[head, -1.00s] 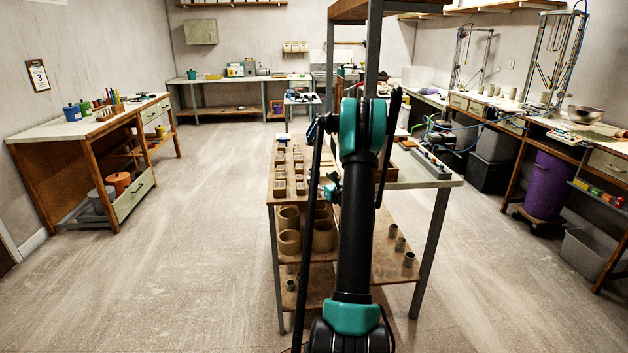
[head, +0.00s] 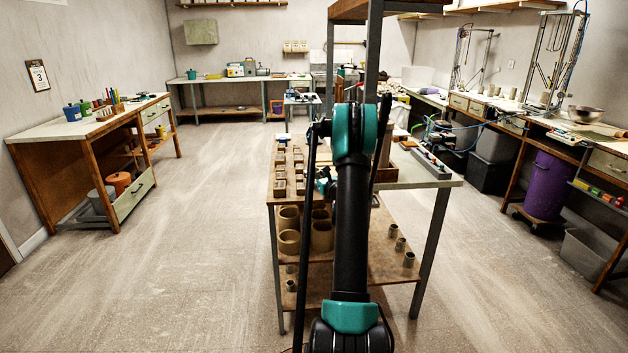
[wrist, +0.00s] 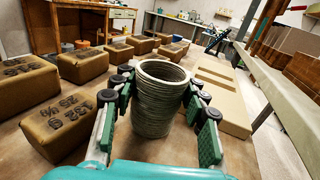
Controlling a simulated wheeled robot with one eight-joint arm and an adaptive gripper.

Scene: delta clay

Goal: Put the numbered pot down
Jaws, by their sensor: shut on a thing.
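The pot (wrist: 160,104) is a ribbed, grey-green clay cylinder with an open round top, upright in the middle of the wrist view. My gripper (wrist: 160,88) is shut on it, with green-padded fingers at its left and right sides. The pot is over the brown shelf top (wrist: 75,165); I cannot tell whether its base touches it. No number shows on the side facing me.
Several brown blocks with stamped numbers (wrist: 75,120) stand close on the left. In the head view, larger pots (head: 288,242) stand on the shelf below.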

